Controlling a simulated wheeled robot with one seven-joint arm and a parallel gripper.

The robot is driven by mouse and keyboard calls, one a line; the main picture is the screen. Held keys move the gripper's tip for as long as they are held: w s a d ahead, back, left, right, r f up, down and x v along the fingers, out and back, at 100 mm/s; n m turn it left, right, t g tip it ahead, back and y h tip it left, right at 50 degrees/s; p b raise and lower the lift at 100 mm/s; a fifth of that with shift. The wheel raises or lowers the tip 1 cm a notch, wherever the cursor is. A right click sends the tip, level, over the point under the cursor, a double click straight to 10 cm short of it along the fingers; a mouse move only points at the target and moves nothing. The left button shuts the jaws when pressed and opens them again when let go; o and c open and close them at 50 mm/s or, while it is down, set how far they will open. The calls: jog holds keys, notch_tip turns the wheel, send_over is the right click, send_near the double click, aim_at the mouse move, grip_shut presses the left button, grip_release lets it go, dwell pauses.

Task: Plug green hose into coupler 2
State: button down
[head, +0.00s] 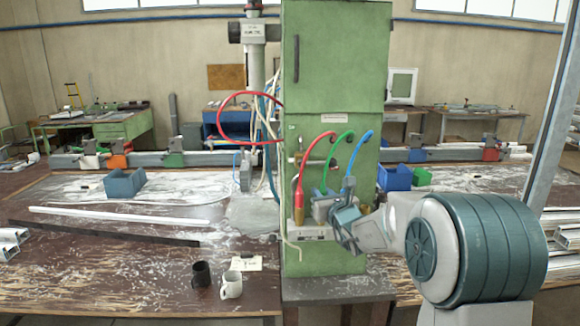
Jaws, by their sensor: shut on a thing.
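The green hose (337,158) arches from the green cabinet's front, and its lower end goes down into my gripper (323,208). My gripper is shut on the green hose's end, in front of the cabinet and above the coupler block (309,234). The red hose (305,160) ends in a red plug (299,194) that stands upright on a brass coupler (299,213) at left. The blue hose (358,150) drops behind my gripper, and its end is hidden. A brass part (365,210) shows right of my gripper. Coupler 2 and the hose tip are hidden by my gripper.
The green cabinet (335,75) stands right behind the hoses. A thin pale cable (284,225) hangs left of the block. A black mug (201,273) and a white mug (231,285) stand at the front left. Blue bins (394,177) flank the cabinet.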

jog(key=shift+f, duration=0.25)
jog(key=c, duration=1.2)
grip_release()
jog(key=shift+r, duration=0.1)
jog(key=b+v, duration=0.3)
jog(key=v, duration=0.6)
jog(key=shift+b, duration=0.4)
